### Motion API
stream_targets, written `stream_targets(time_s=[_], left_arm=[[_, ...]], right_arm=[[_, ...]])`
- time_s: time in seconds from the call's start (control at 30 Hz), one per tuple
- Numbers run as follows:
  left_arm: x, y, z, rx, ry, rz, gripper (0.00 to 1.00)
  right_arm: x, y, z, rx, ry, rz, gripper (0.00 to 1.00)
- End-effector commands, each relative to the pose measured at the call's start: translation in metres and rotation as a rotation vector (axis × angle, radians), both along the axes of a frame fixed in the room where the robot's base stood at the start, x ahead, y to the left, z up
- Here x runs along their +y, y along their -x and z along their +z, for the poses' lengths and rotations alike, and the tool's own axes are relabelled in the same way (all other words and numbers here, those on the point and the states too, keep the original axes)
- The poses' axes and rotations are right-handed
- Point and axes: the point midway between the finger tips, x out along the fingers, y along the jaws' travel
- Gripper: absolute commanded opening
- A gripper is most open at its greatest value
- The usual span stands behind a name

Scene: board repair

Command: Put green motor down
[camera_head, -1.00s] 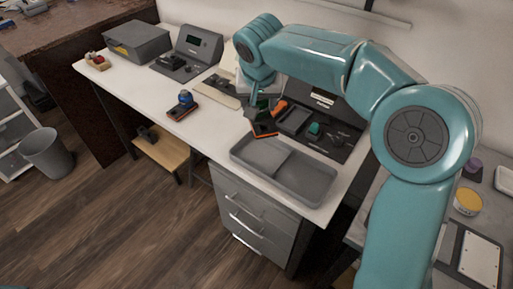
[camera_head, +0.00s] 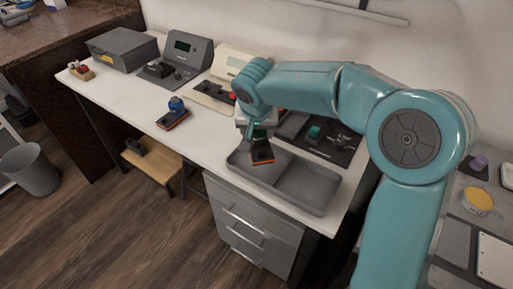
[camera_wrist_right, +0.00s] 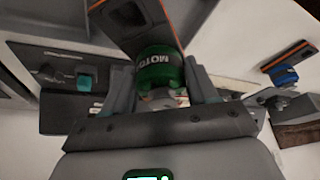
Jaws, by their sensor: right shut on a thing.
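My right gripper (camera_head: 257,130) is shut on the green motor, which shows clearly in the right wrist view (camera_wrist_right: 158,70) between the two fingers. In the head view the motor is mostly hidden by the gripper. A dark board with an orange edge (camera_head: 262,154) is at the motor's far end and tilts along with it. The board hangs in front of the left compartment of the grey two-part tray (camera_head: 322,206). I cannot tell whether it touches the tray. My left gripper is not in view.
A blue motor (camera_head: 176,104) stands on another dark board (camera_head: 172,120) to the left on the white bench (camera_head: 130,103). A dark panel with a teal part (camera_head: 314,132) lies behind the tray. The tray's right compartment is empty. Testers and a grey box (camera_head: 122,48) line the back.

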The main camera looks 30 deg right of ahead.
Motion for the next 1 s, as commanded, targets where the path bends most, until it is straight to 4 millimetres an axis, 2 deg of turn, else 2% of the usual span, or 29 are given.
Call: stream_targets(time_s=[0.03,0.27,0.43,0.83,0.87,0.9,0.93,1.0], left_arm=[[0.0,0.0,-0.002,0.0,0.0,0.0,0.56],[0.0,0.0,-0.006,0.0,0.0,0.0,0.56],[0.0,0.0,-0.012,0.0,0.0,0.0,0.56],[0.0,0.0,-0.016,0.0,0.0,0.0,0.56],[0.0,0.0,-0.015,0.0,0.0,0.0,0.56],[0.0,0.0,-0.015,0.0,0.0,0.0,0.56],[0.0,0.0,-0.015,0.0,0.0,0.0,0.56],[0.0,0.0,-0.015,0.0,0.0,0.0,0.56]], right_arm=[[0.0,-0.001,-0.007,0.0,0.0,0.0,0.26],[-0.001,-0.003,-0.026,0.0,0.001,0.0,0.26],[0.0,-0.004,-0.053,0.0,0.001,0.002,0.26],[0.0,-0.004,-0.06,-0.002,0.0,0.0,0.26],[0.0,-0.004,-0.059,0.0,0.0,0.0,0.64],[0.0,-0.004,-0.058,0.0,0.0,0.001,0.77],[0.0,-0.004,-0.058,0.0,0.0,0.001,0.83],[0.0,-0.004,-0.058,0.0,0.0,0.001,0.83]])
